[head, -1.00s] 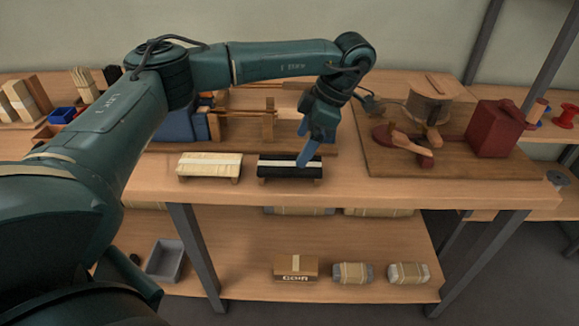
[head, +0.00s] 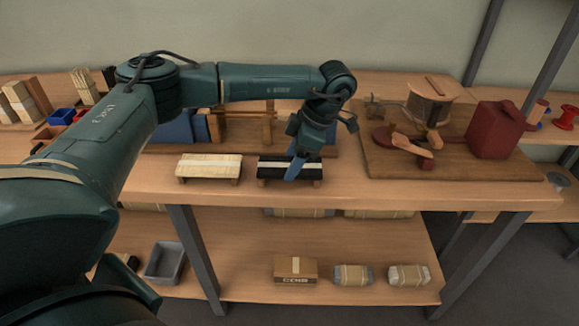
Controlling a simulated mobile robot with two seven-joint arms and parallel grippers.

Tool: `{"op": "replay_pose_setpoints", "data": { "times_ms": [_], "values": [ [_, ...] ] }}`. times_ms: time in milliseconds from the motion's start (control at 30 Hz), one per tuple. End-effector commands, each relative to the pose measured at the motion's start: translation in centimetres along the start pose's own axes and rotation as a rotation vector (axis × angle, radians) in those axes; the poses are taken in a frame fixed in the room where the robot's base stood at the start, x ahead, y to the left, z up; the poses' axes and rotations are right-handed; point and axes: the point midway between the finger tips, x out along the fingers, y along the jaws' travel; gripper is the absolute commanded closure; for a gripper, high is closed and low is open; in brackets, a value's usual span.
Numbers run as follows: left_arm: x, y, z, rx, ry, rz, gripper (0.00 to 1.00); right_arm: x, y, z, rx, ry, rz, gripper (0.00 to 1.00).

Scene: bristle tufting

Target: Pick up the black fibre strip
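The black fibre strip (head: 270,172) lies on a small wooden stand near the front edge of the workbench, with a pale band along it. My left gripper (head: 294,171) reaches down from above, its blue fingers over the middle of the strip and hiding part of it. Whether the fingers touch the strip or stand apart around it cannot be told. Only one finger shows clearly, so its opening cannot be told. My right gripper is not in view.
A pale fibre strip (head: 209,163) rests on a similar stand just left. A wooden board (head: 385,168) with a drum device and a dark red block (head: 496,130) is to the right. Blue and wooden fixtures stand behind. The lower shelf (head: 235,285) holds a grey bin and packages.

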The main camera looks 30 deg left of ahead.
Motion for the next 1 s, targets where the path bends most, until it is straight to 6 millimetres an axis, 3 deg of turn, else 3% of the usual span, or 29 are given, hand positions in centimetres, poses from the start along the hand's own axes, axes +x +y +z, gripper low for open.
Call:
{"op": "replay_pose_setpoints", "data": {
  "times_ms": [300,567,667,1000],
  "values": [
    [0.0,0.0,0.0,0.0,0.0,0.0,0.65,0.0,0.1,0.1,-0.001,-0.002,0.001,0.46],
    [-0.3,0.0,-0.1,0.0,-0.001,0.001,0.65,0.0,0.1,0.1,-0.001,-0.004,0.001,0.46],
    [-1.3,0.1,-0.5,-0.001,-0.002,0.001,0.65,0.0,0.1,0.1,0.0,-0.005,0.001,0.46],
    [-7.4,0.0,-3.0,0.0,-0.003,0.002,0.65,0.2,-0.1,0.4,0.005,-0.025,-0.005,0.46]
  ]
}}
